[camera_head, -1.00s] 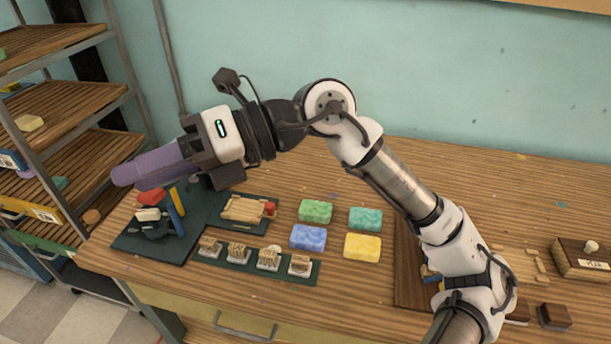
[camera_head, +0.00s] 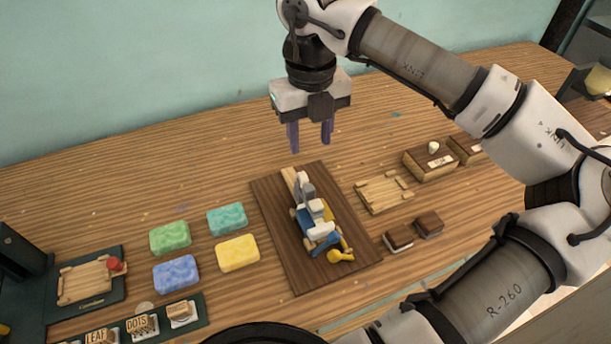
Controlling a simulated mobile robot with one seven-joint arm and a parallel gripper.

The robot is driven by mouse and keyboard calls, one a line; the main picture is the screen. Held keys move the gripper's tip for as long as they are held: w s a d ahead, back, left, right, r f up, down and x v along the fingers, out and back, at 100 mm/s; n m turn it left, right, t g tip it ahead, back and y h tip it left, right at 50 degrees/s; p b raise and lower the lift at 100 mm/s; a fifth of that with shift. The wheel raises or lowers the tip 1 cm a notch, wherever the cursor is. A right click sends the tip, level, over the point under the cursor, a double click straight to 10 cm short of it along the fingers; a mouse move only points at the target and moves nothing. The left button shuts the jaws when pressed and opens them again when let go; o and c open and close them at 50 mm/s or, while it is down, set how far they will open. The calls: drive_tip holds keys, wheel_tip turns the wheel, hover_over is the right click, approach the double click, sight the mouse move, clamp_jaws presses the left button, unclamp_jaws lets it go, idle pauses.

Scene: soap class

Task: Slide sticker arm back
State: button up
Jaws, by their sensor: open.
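A small device in blue, white and yellow (camera_head: 318,228) stands on a dark brown wooden board (camera_head: 280,217) in the middle of the table. It has a white and grey upright arm part (camera_head: 305,188) and a yellow knob (camera_head: 341,256) at its near end; which part is the sticker arm I cannot tell for sure. A light wooden strip (camera_head: 289,180) lies behind the upright part. My gripper (camera_head: 311,148) points down above the board's far edge, its two purple fingers apart and nothing between them. It appears clear of the device.
Green, teal, blue and yellow soaps (camera_head: 237,253) lie left of the board. A wooden tray (camera_head: 385,193), dark-topped blocks (camera_head: 398,237) and wooden boxes (camera_head: 431,160) are on the right. Stamps (camera_head: 142,324) and a red-knobbed tray (camera_head: 88,280) are at lower left. The table behind is mostly clear.

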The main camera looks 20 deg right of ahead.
sight(309, 188)
wheel_tip(309, 188, down, 12)
drive_tip(key=shift+a+f+p, duration=0.1)
drive_tip(key=shift+f+p, duration=0.15)
drive_tip(key=shift+p, duration=0.95)
clamp_jaws()
